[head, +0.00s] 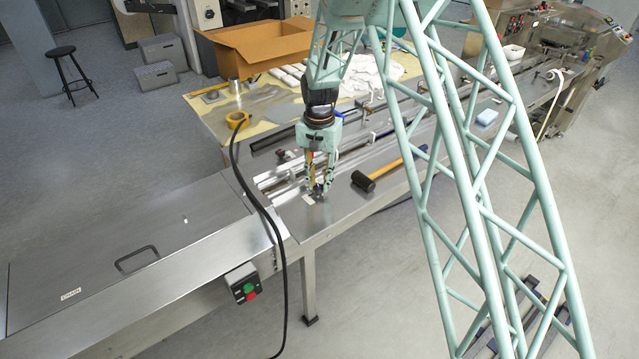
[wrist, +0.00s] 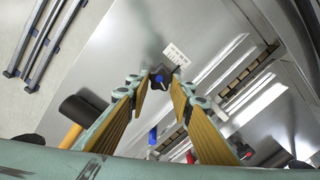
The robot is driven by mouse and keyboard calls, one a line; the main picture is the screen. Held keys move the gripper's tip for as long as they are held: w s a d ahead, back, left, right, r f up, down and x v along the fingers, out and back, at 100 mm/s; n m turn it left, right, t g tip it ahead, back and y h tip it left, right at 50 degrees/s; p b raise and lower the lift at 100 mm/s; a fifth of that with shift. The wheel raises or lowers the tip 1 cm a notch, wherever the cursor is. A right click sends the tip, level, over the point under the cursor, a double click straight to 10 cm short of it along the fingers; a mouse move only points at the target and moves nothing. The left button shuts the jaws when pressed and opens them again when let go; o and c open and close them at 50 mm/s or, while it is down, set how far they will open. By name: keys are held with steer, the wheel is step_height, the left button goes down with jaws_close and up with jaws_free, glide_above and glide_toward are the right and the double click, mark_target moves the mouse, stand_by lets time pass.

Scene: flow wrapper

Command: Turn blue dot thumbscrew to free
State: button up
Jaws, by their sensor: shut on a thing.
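The dark thumbscrew with a blue dot (wrist: 158,79) sits on the steel table between my fingertips in the wrist view. My gripper (wrist: 161,84) points down and is shut on it, a finger on each side. In the head view my gripper (head: 318,190) is down at the table, left of the mallet, and its fingers hide most of the thumbscrew. A small white printed label (wrist: 175,54) is on the plate beside the thumbscrew.
A black-headed mallet (head: 364,181) with a wooden handle lies close to the right of my gripper. Rails and slots (wrist: 248,72) run alongside. A black cable (head: 262,207) hangs over the table at left. A red-tipped part (wrist: 153,135) shows behind the fingers.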

steer(key=n, duration=0.4)
steer(key=shift+n, duration=0.4)
steer(key=n, duration=0.3)
steer(key=shift+a+n, duration=0.1)
steer(key=shift+n, duration=0.2)
steer(key=n, duration=0.3)
steer(key=shift+n+b, duration=0.35)
steer(key=shift+n, duration=0.05)
steer(key=shift+s+a+n, duration=0.1)
steer(key=shift+n, duration=1.8)
steer(key=o, duration=0.9)
steer(key=shift+r, duration=0.15)
